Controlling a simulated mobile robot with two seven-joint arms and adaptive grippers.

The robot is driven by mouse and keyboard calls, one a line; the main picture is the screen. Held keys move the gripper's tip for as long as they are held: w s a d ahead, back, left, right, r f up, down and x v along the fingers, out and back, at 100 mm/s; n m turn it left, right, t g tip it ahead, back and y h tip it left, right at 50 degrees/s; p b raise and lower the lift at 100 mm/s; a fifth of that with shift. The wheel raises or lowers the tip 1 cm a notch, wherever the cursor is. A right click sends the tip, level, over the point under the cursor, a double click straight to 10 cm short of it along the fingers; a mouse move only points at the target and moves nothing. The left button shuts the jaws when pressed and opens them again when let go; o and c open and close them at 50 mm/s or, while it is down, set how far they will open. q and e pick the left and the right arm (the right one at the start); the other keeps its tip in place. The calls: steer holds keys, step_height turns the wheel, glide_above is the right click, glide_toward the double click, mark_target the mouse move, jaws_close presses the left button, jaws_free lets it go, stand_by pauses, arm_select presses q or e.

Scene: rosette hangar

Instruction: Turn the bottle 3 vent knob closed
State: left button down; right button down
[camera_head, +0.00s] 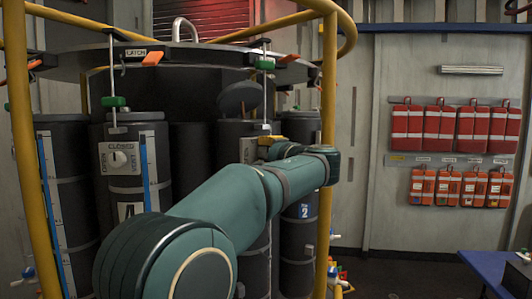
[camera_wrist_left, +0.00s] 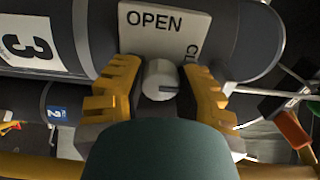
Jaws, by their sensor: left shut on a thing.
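Bottle 3 is a dark grey cylinder (camera_head: 233,129), mostly behind my left arm in the head view. Its white label with a black 3 (camera_wrist_left: 30,46) shows in the left wrist view. Its pale plate (camera_wrist_left: 165,28) reads OPEN, with the start of a second word, CL, running down the right.
Another bottle (camera_head: 118,190) at left has its own knob (camera_head: 119,158) and CLOSED/OPEN plate. A bottle labelled 2 (camera_head: 303,210) stands at right. Yellow frame posts (camera_head: 327,90) flank the rack. Red packs (camera_head: 440,122) hang on the wall; a blue table (camera_head: 490,265) is lower right.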

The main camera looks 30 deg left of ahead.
arm_select(q)
steer(key=shift+a, duration=0.1)
steer(key=c, duration=0.6)
jaws_free()
